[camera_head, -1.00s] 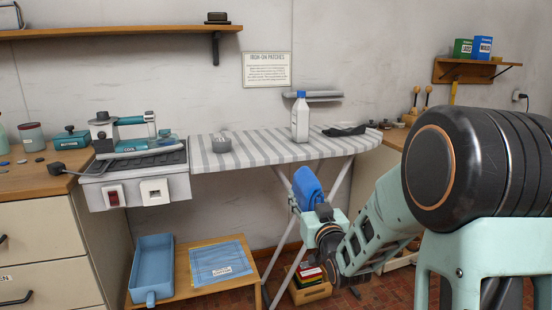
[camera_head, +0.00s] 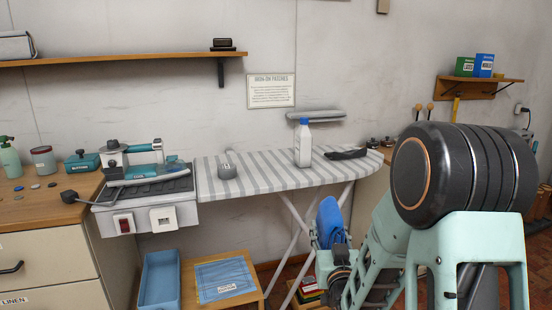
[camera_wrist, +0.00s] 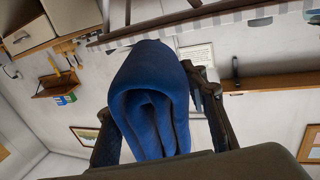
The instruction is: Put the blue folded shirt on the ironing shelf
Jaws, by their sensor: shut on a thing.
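The blue folded shirt (camera_head: 329,222) is a thick folded roll, held upright in my gripper (camera_head: 332,240), in front of and below the right part of the ironing board. In the wrist view the shirt (camera_wrist: 150,85) fills the middle, with a dark finger of my gripper (camera_wrist: 155,110) on each side; the fingers are shut on it. The long wooden wall shelf (camera_head: 130,57) is at the upper left, above the striped ironing board (camera_head: 265,178). Which shelf is the ironing shelf is not marked.
A white bottle (camera_head: 303,145), a grey round object (camera_head: 227,170) and a black cloth (camera_head: 346,154) are on the board. A dark item (camera_head: 222,44) sits at the shelf's right end.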

